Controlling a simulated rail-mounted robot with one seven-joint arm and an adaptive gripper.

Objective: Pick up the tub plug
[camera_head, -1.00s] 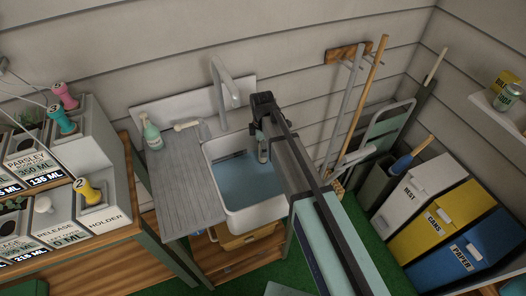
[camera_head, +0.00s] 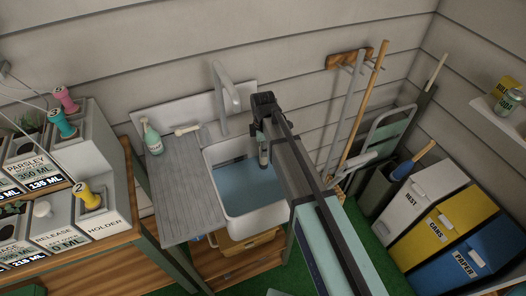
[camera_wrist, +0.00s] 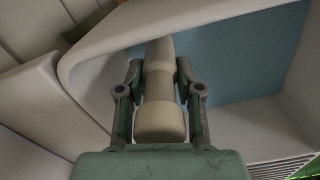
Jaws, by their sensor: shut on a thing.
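The tub plug is a pale, beige, rod-like piece (camera_wrist: 160,90) between my gripper's fingers in the wrist view. In the head view, it is a small greyish cylinder (camera_head: 263,157) just under my gripper (camera_head: 262,122). My gripper also shows in the wrist view (camera_wrist: 160,88), with its fingers shut on the sides of the plug. The gripper is over the back right of the white sink (camera_head: 252,219), which has blue-looking water (camera_head: 247,188) in it. Whether the plug's lower end touches the sink floor cannot be told.
The tap (camera_head: 226,88) rises behind the sink, left of my gripper. Wooden-handled tools (camera_head: 363,105) hang at the right. A dispenser bench (camera_head: 70,235) stands at the left.

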